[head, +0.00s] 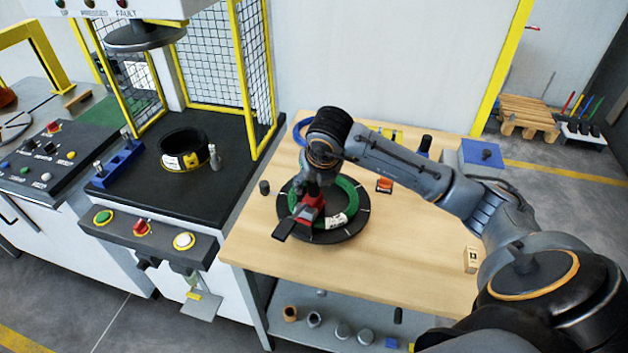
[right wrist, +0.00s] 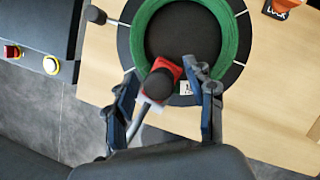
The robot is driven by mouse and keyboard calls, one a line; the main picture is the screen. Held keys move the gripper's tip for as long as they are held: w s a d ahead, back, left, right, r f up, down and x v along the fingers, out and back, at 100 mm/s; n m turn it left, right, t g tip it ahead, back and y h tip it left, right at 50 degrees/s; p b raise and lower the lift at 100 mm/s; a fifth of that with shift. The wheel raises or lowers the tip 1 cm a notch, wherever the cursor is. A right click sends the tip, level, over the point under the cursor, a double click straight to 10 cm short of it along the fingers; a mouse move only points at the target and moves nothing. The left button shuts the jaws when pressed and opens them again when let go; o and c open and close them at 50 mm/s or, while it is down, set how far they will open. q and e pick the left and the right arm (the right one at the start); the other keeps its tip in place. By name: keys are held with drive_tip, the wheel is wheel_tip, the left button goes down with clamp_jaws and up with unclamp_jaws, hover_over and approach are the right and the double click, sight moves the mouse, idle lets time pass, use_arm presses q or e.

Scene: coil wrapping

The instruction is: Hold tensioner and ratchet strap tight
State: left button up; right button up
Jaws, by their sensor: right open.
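A green coil (head: 350,196) lies flat on a round black turntable (head: 352,230) on the wooden table. The red tensioner (head: 309,208) sits at the coil's near-left edge; in the right wrist view its red body (right wrist: 172,70) has a round black knob (right wrist: 158,84) and a grey lever. My right gripper (head: 312,196) is above the tensioner. In the right wrist view, its open fingers (right wrist: 163,82) stand on either side of the tensioner. I cannot tell whether they touch it. No separate strap can be made out. My left gripper is not in view.
A press station with a black ring (head: 183,150) and yellow mesh guards stands at the left. The table's front right is mostly clear.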

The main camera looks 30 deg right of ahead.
clamp_jaws()
idle(1.2)
idle(0.3)
drive_tip(key=shift+s+f+b, duration=0.15)
drive_tip(key=shift+f+b, duration=0.1)
drive_tip(key=shift+b, duration=0.2)
idle(0.5)
